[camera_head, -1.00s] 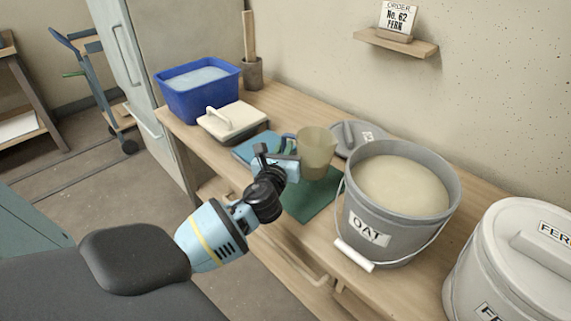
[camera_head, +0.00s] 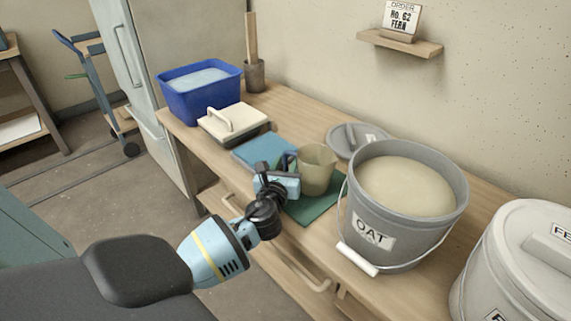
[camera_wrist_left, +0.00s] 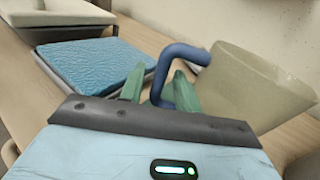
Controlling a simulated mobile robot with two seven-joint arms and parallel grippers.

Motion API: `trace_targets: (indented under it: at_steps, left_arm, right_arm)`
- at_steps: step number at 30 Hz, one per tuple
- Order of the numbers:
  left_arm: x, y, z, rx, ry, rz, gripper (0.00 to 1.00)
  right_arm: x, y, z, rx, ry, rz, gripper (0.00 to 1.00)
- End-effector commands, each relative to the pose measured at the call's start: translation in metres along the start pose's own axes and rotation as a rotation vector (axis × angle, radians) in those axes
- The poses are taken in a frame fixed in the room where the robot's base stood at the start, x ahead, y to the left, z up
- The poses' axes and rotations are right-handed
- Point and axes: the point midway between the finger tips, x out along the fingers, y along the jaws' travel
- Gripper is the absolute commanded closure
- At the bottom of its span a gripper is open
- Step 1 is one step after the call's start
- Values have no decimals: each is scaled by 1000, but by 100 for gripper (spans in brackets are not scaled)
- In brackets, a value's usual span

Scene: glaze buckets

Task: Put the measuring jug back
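The measuring jug (camera_head: 319,170) is a translucent beige beaker with a blue handle (camera_wrist_left: 162,70). It is upright, at or just above the green mat (camera_head: 314,211); I cannot tell whether its base touches. My left gripper (camera_head: 288,172) is at the handle, left of the jug. In the left wrist view its green fingers (camera_wrist_left: 160,88) lie on both sides of the handle and look closed on it. The jug body (camera_wrist_left: 250,88) leans to the right there. My right gripper is not in view.
A grey OAT bucket (camera_head: 367,238) stands close right of the mat, with a grey lid (camera_head: 368,143) behind. A blue pad (camera_head: 262,152), a lidded white box (camera_head: 236,121) and a blue tub (camera_head: 205,104) stand left. A FERN bucket (camera_head: 520,270) is at far right.

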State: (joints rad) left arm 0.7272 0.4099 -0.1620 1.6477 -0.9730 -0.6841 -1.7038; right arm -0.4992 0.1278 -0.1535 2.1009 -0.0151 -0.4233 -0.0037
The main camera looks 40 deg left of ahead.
Motion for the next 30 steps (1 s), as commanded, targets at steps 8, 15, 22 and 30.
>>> trace_targets:
  at_steps: [8,15,22,30]
  left_arm:
    - [0,0,1,-1,0,0,66]
    - [-20,-1,2,-1,2,-2,66]
    - [-67,-1,3,-2,3,-2,66]
    - [-108,-1,3,-2,1,-1,66]
  right_arm:
    - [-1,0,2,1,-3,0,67]
    - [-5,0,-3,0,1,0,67]
    - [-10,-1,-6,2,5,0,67]
    - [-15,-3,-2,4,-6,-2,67]
